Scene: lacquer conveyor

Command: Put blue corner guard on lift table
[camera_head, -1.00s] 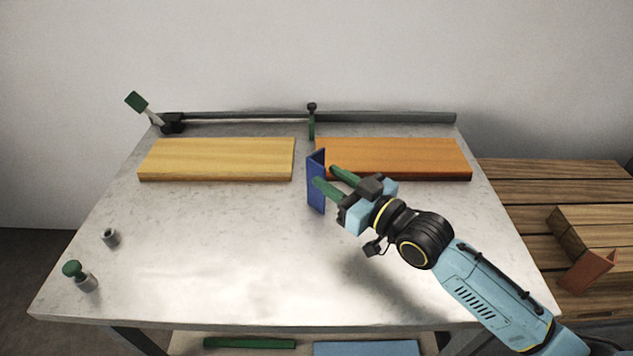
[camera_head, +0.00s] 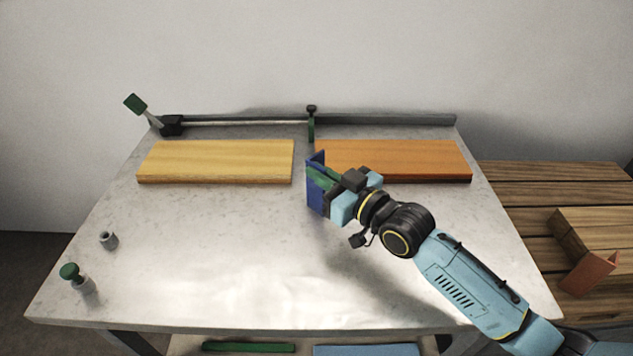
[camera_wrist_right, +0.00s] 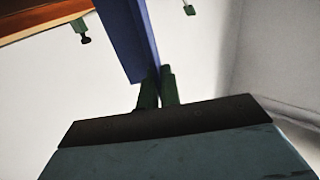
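The blue corner guard (camera_head: 314,199) is an upright L-shaped strip over the middle of the grey-topped table (camera_head: 220,260), near the front left corner of the orange board. My right gripper (camera_head: 322,179) has its green fingers close together on the guard. In the right wrist view, one flange of the blue guard (camera_wrist_right: 128,35) runs down between the two fingertips (camera_wrist_right: 158,84). I cannot tell whether the guard's lower end touches the tabletop. My left gripper is not in view. No surface is marked as the lift table.
A yellow board (camera_head: 215,161) and an orange board (camera_head: 400,160) lie towards the back. A rail (camera_head: 380,120) runs behind them. Small metal posts (camera_head: 108,240) stand at the left. A slatted wooden surface (camera_head: 520,185) at the right carries a brown angled piece (camera_head: 588,272).

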